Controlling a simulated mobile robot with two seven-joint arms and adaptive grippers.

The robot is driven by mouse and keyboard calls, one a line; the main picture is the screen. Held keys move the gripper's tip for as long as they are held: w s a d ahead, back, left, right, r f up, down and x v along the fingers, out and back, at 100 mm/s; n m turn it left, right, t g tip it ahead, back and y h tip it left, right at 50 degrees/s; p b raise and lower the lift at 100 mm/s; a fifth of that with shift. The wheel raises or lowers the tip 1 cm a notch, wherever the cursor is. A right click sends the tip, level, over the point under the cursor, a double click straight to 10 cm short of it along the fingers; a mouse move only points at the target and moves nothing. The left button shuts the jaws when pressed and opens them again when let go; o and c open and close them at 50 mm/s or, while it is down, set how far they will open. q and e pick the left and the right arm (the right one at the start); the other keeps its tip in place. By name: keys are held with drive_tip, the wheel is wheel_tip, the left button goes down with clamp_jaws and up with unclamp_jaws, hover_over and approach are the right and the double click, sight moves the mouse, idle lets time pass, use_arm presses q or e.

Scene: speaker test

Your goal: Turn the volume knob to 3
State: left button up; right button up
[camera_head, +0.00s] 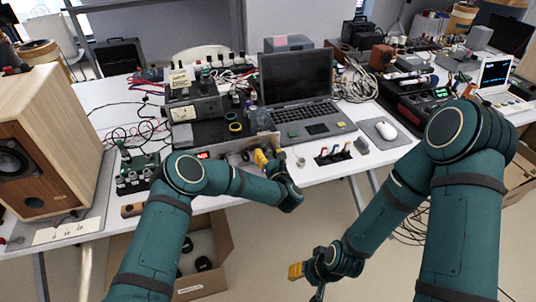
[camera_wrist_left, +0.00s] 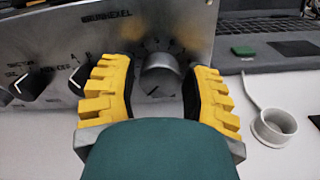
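A silver front panel (camera_wrist_left: 60,25) with lettering fills the upper left of the left wrist view. A round silver knob (camera_wrist_left: 160,75) with marks around it sits on the panel; I cannot read its setting. My left gripper (camera_wrist_left: 160,88) has its yellow, black-padded fingers on both sides of this knob; I cannot tell whether both pads touch it. Two black pointer knobs (camera_wrist_left: 28,86) are farther left. In the head view my left gripper (camera_head: 262,158) is at the device's front and hides the knob. My right gripper (camera_head: 296,270) is low, off the table; its opening is unclear.
A wooden speaker (camera_head: 45,135) stands at the left, a green circuit board (camera_head: 137,170) beside it. A laptop (camera_head: 300,95) is behind my left gripper and a mouse (camera_head: 386,130) to the right. A white ring (camera_wrist_left: 275,126) lies right of the panel.

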use_arm(q)
clamp_jaws()
drive_tip(key=shift+r, duration=0.1)
drive_tip(key=m, duration=0.4)
drive_tip(key=shift+m, duration=0.3)
drive_tip(key=c, duration=0.6)
unclamp_jaws()
drive_tip(key=m, duration=0.3)
drive_tip(key=shift+w+m, duration=0.1)
drive_tip(key=shift+m, duration=0.2)
drive_tip(key=m, duration=0.4)
clamp_jaws()
drive_tip(key=shift+m, duration=1.8)
